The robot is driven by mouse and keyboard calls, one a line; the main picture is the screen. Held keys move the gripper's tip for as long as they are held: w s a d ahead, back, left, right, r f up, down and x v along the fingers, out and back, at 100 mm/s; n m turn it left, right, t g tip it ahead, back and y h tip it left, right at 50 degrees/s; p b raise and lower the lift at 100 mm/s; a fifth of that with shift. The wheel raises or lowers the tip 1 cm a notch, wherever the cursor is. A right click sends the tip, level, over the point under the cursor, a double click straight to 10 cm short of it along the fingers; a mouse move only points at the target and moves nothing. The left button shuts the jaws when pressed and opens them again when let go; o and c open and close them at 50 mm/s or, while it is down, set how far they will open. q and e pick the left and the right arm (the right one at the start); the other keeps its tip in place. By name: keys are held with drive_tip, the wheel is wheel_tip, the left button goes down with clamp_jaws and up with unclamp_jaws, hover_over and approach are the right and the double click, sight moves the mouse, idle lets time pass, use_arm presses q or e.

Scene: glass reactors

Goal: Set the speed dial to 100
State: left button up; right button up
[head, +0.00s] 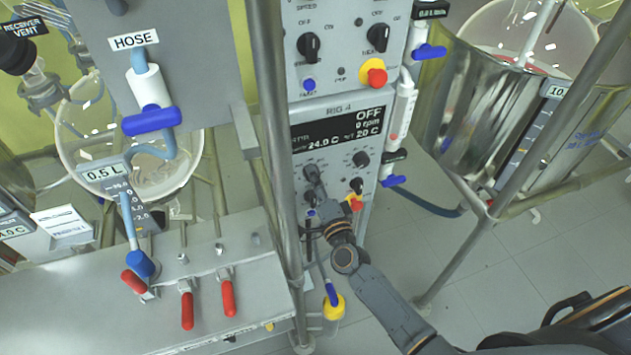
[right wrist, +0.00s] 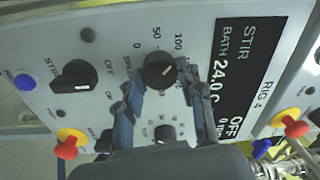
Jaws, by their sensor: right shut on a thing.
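The speed dial (right wrist: 158,70) is a round black knob on the grey RIG 4 panel (head: 335,190). Printed marks 50 and 100 stand beside it in the right wrist view. It also shows below the display in the head view (head: 311,170), partly covered by my gripper. My right gripper (right wrist: 157,88) has its two fingers on either side of the dial and is shut on it. My right gripper also shows at the panel in the head view (head: 318,188). The dial's exact pointer setting is too small to read. The display (head: 338,128) reads OFF and 0 rpm. My left gripper is not in view.
A black STIR switch (right wrist: 72,78) and a red-and-yellow knob (right wrist: 70,143) are close to the dial. A second black dial (head: 361,158) is on its other side. A metal post (head: 270,110) rises left of the panel. Open floor (head: 500,265) lies to the right.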

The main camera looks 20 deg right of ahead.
idle(0.3)
drive_tip(key=o, duration=1.2)
